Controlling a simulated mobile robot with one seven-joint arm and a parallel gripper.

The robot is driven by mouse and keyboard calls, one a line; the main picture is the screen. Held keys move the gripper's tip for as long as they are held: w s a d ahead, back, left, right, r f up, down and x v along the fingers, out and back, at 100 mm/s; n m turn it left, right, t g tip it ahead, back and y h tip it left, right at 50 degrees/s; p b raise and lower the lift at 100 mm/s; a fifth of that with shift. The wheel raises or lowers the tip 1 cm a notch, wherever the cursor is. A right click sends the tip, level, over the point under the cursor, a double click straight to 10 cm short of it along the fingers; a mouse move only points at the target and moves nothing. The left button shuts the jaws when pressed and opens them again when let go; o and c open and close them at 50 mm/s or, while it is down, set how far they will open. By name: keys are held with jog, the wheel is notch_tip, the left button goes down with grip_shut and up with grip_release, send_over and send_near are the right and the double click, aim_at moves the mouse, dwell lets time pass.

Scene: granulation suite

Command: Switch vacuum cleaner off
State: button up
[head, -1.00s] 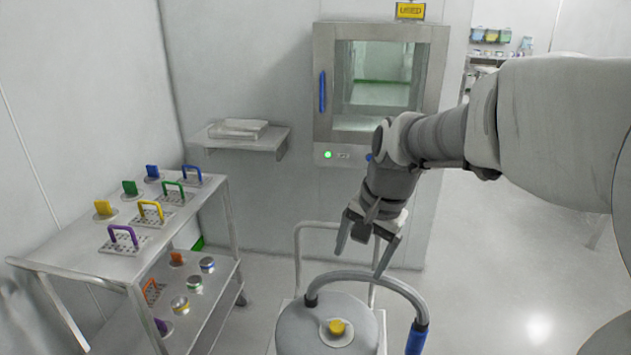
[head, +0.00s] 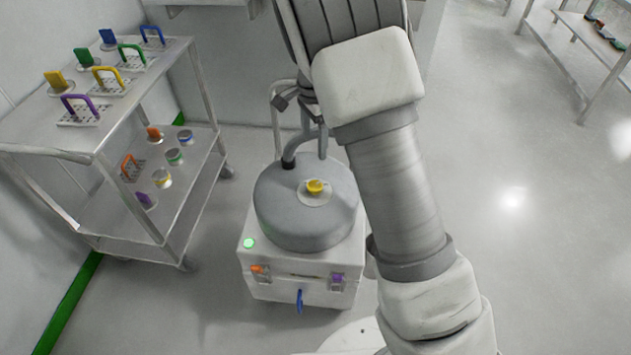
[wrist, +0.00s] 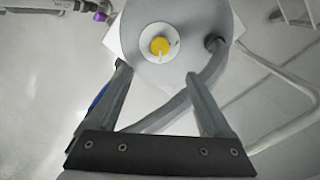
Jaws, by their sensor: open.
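The vacuum cleaner is a grey round tank (head: 283,213) on a white box with a green lamp (head: 249,243) lit on its front. A yellow knob (head: 315,186) sits on a pale disc on top. In the wrist view the knob (wrist: 160,46) shows a small white mark and lies just beyond the fingertips. My gripper (wrist: 156,72) is open and empty, with its fingers apart above the tank. The grey hose (wrist: 180,103) passes between and below the fingers. In the head view my arm largely hides my gripper.
A steel cart (head: 150,85) on the left carries coloured handled plates and tabs on top, with small round containers below. The vacuum's front has an orange latch (head: 259,269), a purple latch (head: 337,278) and a blue lever (head: 299,301). Open floor (head: 500,250) lies to the right.

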aim_at(314, 185)
notch_tip(314, 185, down, 16)
jog(key=b, duration=0.3)
jog(key=shift+r+b, duration=0.25)
jog(key=shift+b, duration=0.15)
grip_shut()
